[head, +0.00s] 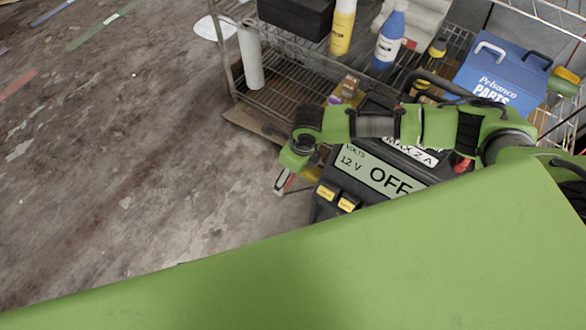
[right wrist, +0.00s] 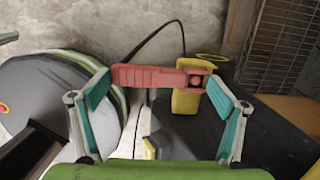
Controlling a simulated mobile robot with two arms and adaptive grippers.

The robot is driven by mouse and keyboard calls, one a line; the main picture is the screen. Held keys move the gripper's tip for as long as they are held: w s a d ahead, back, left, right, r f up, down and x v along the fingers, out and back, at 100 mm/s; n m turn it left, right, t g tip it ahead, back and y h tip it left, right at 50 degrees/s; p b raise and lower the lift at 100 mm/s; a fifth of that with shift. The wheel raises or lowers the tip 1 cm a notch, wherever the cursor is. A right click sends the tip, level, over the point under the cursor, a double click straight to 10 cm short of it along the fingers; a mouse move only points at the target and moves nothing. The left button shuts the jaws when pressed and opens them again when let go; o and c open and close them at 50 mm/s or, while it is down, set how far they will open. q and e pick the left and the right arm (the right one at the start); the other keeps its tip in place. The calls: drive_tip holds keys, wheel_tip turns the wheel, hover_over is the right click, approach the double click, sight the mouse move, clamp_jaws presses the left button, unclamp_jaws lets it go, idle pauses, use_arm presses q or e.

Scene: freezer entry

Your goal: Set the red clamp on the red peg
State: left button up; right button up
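The red clamp (right wrist: 150,76) lies across the gap between the fingertips of my right gripper (right wrist: 160,90) in the right wrist view, its ends meeting both tips. Its right end, with a round hole, overlaps a yellow block (right wrist: 187,99); I cannot tell whether they touch. In the head view my right gripper (head: 284,181) hangs at the left of the dark charger (head: 430,180), with a bit of red clamp (head: 291,182) at its fingers. A small red part (head: 463,164) shows on the charger behind my arm; I cannot tell whether it is the red peg. My left gripper is not seen.
A wire shelf cart (head: 290,78) behind holds a yellow bottle (head: 342,28), a blue spray bottle (head: 390,38) and a blue parts box (head: 500,78). A black cable (right wrist: 150,45) arches behind the clamp. Open floor (head: 130,170) lies left. A green surface hides the bottom.

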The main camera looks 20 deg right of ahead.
drive_tip(key=shift+o, duration=1.2)
drive_tip(key=shift+r, duration=0.1)
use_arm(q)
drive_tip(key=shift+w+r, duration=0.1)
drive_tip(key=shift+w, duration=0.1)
use_arm(e)
wheel_tip(320, 180, up, 12)
drive_tip(key=s+d, duration=0.1)
drive_tip(key=shift+s, duration=0.25)
